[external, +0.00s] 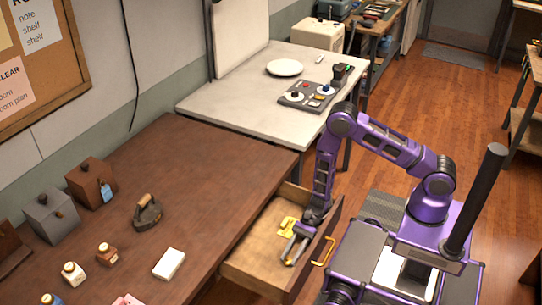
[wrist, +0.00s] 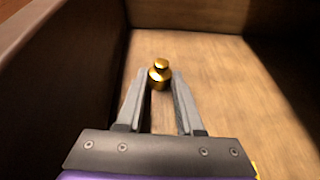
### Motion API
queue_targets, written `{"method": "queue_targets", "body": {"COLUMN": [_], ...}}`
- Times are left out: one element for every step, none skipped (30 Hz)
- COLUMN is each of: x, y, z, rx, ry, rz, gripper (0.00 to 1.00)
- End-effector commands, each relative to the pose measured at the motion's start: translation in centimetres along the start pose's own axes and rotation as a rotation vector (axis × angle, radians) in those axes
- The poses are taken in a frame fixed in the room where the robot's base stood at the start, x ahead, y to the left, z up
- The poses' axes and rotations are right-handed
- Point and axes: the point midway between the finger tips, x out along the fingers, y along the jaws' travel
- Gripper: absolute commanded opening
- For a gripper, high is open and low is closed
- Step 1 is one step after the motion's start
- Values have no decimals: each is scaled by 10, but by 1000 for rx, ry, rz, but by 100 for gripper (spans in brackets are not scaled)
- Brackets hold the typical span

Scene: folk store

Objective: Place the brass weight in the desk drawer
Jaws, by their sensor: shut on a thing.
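The brass weight (wrist: 160,76), small and gold with a knob on top, is upright between my fingertips in the wrist view. My gripper (wrist: 160,84) is shut on it. In the external view my gripper (external: 290,252) reaches down into the open desk drawer (external: 245,264), and the weight is too small there to make out clearly. The wooden drawer floor also shows in the wrist view (wrist: 225,90), with dark walls around it. The weight is low inside the drawer; I cannot tell whether it touches the floor.
A yellow item (external: 287,226) lies in the drawer beside my gripper. The drawer front has a yellow handle (external: 324,251). The brown desk (external: 200,180) holds an old iron (external: 147,213), a white block (external: 169,263), boxes and small bottles. A pale table (external: 240,103) stands behind.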

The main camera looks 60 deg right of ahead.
Motion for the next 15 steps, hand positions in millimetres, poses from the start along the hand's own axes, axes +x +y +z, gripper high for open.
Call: {"method": "queue_targets", "body": {"x": [0, 0, 0, 1, 1, 1, 1, 1, 1, 1, 1, 1, 1, 1, 1], "y": [0, 0, 0, 0, 0, 0, 0, 0, 0, 0, 0, 0, 0, 0, 0], "z": [0, 0, 0, -2, -3, -3, -2, -2, -2, -2, -2, -2, -2, -2, -2], "rx": [0, 0, 0, 1, 1, 1, 1, 1, 1, 1, 1, 1, 1, 1, 1], "ry": [-1, -1, -1, -1, -1, 0, 0, 0, 0, 0, 0, 0, 0, 0, 0], "rz": [0, 0, 0, 0, 0, 0, 0, 0, 0, 0, 0, 0, 0, 0, 0], "gripper": [0, 0, 0, 0, 0, 38, 43, 48, 56, 61, 66, 66, 66, 66, 66]}}
